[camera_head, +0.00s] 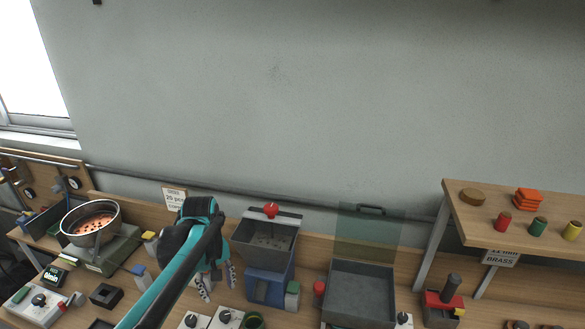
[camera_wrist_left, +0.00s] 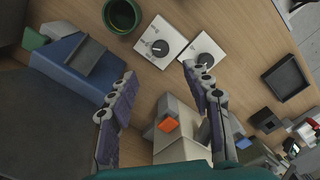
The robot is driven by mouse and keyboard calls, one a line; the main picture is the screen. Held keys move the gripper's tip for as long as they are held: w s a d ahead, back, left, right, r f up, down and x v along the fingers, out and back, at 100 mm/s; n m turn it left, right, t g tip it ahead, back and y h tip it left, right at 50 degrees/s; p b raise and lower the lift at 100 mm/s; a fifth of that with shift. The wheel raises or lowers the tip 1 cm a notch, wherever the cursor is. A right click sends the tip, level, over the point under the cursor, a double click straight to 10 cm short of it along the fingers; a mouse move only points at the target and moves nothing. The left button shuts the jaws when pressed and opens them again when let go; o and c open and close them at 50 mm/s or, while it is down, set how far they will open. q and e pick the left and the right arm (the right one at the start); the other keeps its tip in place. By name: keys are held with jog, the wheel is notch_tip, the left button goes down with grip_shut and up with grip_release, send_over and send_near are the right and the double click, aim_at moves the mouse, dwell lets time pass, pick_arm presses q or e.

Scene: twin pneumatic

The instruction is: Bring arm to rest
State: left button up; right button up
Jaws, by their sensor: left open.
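Bare wood and a grey block with an orange top (camera_wrist_left: 168,125) show below the gap. My right gripper is not in view.
Left stands the metal bowl (camera_head: 91,222) of orange pieces. The hopper machine (camera_head: 264,240) is close right of the gripper. Farther right are a grey tray (camera_head: 360,290) with a clear upright panel and a raised wooden shelf (camera_head: 460,230). White dial boxes (camera_wrist_left: 160,42) sit on the bench.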

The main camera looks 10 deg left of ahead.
pick_arm(q)
jog(key=s+d+m+t, duration=0.7)
jog(key=s+d+m, duration=0.2)
jog(key=s+d, duration=0.1)
jog(key=shift+s, duration=0.75)
